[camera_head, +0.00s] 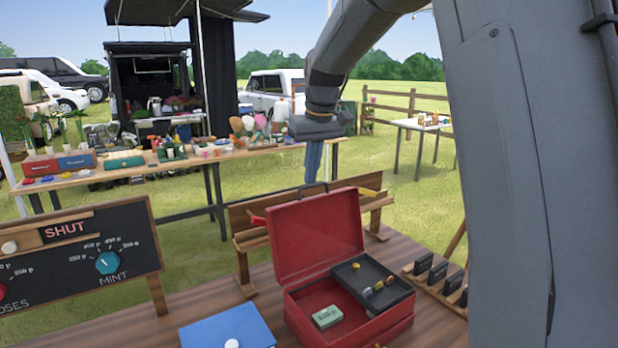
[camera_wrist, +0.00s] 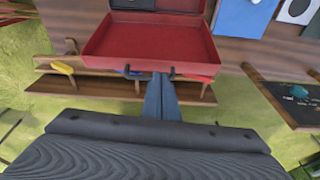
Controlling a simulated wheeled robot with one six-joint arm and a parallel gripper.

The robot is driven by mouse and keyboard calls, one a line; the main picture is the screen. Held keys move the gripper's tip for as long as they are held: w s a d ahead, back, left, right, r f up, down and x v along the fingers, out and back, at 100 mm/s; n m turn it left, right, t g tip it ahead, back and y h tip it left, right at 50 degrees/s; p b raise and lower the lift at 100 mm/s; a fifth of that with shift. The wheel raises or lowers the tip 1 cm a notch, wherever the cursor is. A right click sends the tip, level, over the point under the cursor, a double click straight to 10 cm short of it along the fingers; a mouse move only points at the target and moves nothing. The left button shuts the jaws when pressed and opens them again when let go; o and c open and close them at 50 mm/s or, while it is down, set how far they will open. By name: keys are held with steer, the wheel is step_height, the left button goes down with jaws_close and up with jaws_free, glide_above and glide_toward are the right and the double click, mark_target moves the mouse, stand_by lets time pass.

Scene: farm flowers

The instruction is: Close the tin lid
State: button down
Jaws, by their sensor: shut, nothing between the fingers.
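The red tin (camera_head: 350,318) stands on the wooden table with its lid (camera_head: 312,232) open and tilted up at the back. A black tray with coins and a green block lie inside it. My gripper (camera_head: 313,160) hangs behind and above the raised lid, its blue fingers together and empty. In the wrist view the lid (camera_wrist: 148,45) shows its inner side, with a dark handle on its edge. My gripper (camera_wrist: 160,80) reaches to that edge beside the handle; I cannot tell whether it touches.
A blue box (camera_head: 228,328) lies left of the tin, with a chalkboard (camera_head: 85,250) beyond it. A wooden rack (camera_head: 250,240) stands behind the lid, and black blocks (camera_head: 438,275) stand on the right.

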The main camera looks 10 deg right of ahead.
steer(key=w+r+n, duration=0.1)
steer(key=w+r, duration=0.4)
steer(key=r, duration=0.1)
step_height(320, 180, down, 9)
steer(key=s+p, duration=0.1)
steer(key=p, duration=0.4)
steer(key=shift+d+r, duration=0.15)
steer(key=shift+d, duration=0.1)
